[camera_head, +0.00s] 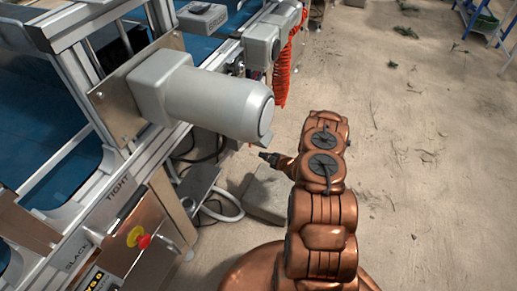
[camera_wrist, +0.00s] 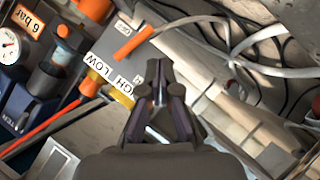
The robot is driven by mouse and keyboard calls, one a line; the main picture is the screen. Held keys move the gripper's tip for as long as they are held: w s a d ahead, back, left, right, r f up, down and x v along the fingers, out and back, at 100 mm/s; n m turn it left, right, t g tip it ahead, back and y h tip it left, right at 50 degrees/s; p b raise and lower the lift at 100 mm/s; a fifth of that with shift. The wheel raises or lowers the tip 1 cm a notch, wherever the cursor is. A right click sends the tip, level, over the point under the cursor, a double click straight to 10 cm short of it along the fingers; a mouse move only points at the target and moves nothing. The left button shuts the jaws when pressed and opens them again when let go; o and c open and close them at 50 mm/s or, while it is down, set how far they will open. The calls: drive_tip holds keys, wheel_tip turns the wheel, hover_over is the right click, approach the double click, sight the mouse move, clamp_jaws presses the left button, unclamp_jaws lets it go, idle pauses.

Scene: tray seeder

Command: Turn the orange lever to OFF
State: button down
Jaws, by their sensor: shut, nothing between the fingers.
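An orange lever (camera_wrist: 134,44) shows in the wrist view, above and left of my fingertips, as a short slanted bar on a grey box. A small label lies near its upper end, too blurred to read surely. My gripper (camera_wrist: 160,92) is shut and empty, and its tips appear apart from the lever. In the head view my gripper (camera_head: 268,157) points left toward the machine, below the big grey motor. I cannot make out the lever in the head view.
In the wrist view, a HIGH LOW label (camera_wrist: 108,72), a pressure gauge (camera_wrist: 9,46) and an orange hose (camera_wrist: 48,126) are left of my gripper; pale cables (camera_wrist: 260,70) run at the right. In the head view, the grey motor (camera_head: 215,100) overhangs nearby. Open floor (camera_head: 430,150) lies right.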

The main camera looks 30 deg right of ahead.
drive_tip(key=shift+s+d+r+p, duration=0.1)
drive_tip(key=shift+s+r+p, duration=0.1)
drive_tip(key=shift+s, duration=1.15)
drive_tip(key=shift+s+d+r+p, duration=0.1)
drive_tip(key=shift+s+p, duration=0.05)
drive_tip(key=shift+s, duration=1.2)
